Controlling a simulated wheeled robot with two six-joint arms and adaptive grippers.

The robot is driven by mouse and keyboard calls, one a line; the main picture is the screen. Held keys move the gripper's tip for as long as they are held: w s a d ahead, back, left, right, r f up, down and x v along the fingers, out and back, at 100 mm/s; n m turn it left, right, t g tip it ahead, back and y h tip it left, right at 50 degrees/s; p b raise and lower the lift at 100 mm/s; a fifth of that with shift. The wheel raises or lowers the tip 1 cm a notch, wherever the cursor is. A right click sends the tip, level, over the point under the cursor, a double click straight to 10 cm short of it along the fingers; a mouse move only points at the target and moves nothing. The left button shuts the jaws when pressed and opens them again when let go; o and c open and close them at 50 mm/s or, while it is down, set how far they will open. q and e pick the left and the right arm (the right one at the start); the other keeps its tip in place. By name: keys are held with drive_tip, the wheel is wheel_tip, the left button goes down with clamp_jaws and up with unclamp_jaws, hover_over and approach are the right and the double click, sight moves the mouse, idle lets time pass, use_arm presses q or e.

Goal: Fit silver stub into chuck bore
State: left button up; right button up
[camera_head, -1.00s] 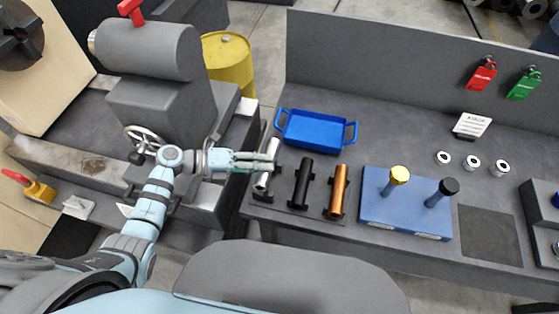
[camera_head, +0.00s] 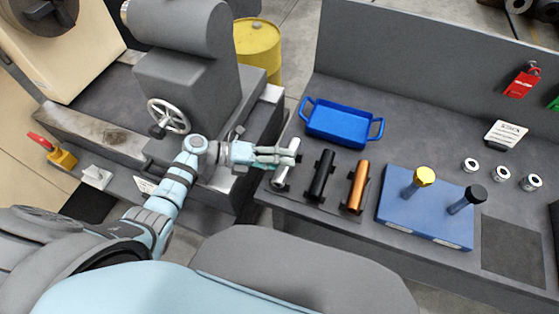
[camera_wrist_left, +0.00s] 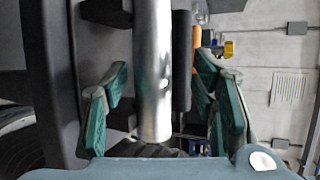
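The silver stub (camera_head: 284,174) lies in a holder at the left end of a row on the workbench, beside a black cylinder (camera_head: 321,176) and an orange one (camera_head: 356,186). My left gripper (camera_head: 278,157) is over the stub and hides part of it. In the left wrist view, the shiny silver stub (camera_wrist_left: 153,70) runs between the green-padded fingers of my left gripper (camera_wrist_left: 165,108). The fingers are open, with gaps to both sides of the stub. The chuck (camera_head: 45,10) is dark and round on the machine at the upper left, cut by the picture edge; its bore is unclear. My right gripper is not in view.
A blue tray (camera_head: 345,122) stands behind the cylinders. A blue block (camera_head: 420,222) with yellow-topped and black-topped pegs is to the right. The machine's grey tailstock (camera_head: 180,75) and handwheel (camera_head: 168,116) stand near my left arm. A yellow barrel (camera_head: 257,52) is behind.

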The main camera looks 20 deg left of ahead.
use_arm(q)
drive_tip(key=shift+f, duration=0.1)
drive_tip(key=shift+s+a, duration=0.1)
drive_tip(key=shift+a, duration=0.15)
drive_tip(key=v, duration=0.7)
idle(0.4)
